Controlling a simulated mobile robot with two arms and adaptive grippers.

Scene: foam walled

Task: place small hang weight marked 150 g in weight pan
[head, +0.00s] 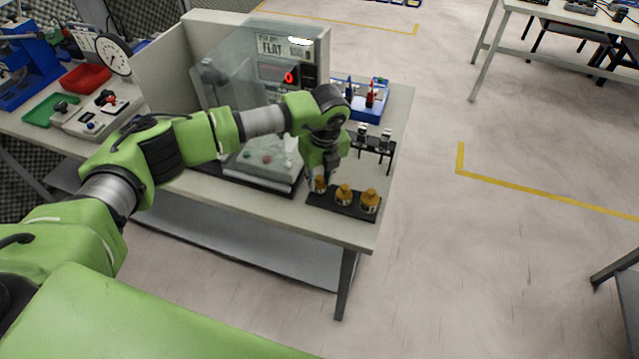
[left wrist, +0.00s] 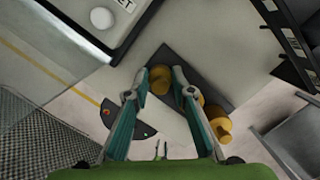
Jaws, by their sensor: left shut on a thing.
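Three brass-coloured weights stand on a black tray (head: 350,210) near the table's front right corner. My left gripper (head: 321,177) reaches down over the leftmost, smallest-looking weight (head: 320,185) and is shut on it. In the left wrist view this weight (left wrist: 160,79) sits between the two fingertips (left wrist: 159,72), still over the tray. The middle weight (head: 343,194) and the right weight (head: 370,201) stand beside it, apart from the fingers. No gram marking is readable. I cannot make out a weight pan for certain. My right gripper is not in view.
A clear-shielded balance (head: 232,85) with a red display stands left of the tray, its base close by. A small black rack (head: 373,145) and a blue tray (head: 368,108) are behind. Walled foam panels stand at the left. The table's right edge is close.

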